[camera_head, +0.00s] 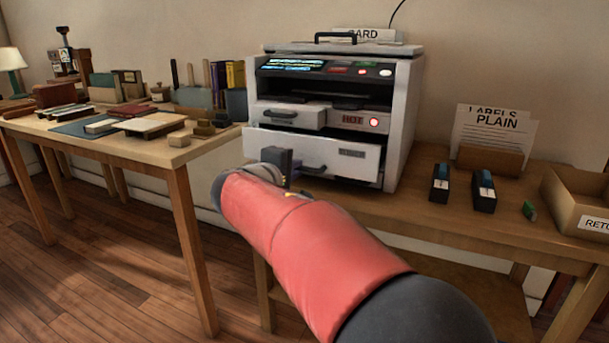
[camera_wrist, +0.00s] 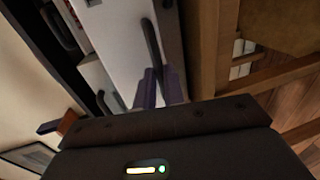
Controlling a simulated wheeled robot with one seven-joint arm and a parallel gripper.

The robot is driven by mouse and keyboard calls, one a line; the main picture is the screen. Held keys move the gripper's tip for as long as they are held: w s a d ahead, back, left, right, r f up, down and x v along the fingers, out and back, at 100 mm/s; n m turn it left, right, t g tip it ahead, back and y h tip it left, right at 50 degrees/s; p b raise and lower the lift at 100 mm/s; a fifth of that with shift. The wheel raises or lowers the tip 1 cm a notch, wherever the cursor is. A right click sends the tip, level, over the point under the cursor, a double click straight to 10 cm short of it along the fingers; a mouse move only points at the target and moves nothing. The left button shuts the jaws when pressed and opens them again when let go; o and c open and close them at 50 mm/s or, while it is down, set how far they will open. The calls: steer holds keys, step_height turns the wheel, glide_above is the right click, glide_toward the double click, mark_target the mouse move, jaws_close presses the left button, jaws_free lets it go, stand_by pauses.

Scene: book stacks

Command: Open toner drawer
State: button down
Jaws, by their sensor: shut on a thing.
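The printer (camera_head: 400,100) stands on the wooden table against the wall. Its wide white lower drawer (camera_head: 340,158) has a dark label, too small to read, and its front stands out a little from the body. The dark curved drawer handle (camera_head: 308,168) is partly hidden by my gripper (camera_head: 284,162). In the wrist view, the drawer front (camera_wrist: 118,38) and handle (camera_wrist: 152,42) are close ahead. The purple-grey fingers of my gripper (camera_wrist: 160,80) are shut on the handle's near end.
A smaller upper drawer (camera_head: 290,115) sits beside a HOT label with a red light. Dark cartridges (camera_head: 484,192), a green item (camera_head: 529,211) and a return box (camera_head: 575,200) lie to the right. A side table (camera_head: 180,155) with books stands left, with a gap between.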

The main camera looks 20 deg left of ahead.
steer(key=f+b+v, duration=0.1)
steer(key=b+v, duration=0.1)
steer(key=v, duration=0.4)
steer(key=shift+s, duration=0.25)
steer(key=shift+f, duration=0.1)
steer(key=c, duration=1.5)
jaws_free()
steer(key=v, duration=0.7)
steer(key=shift+s, duration=0.4)
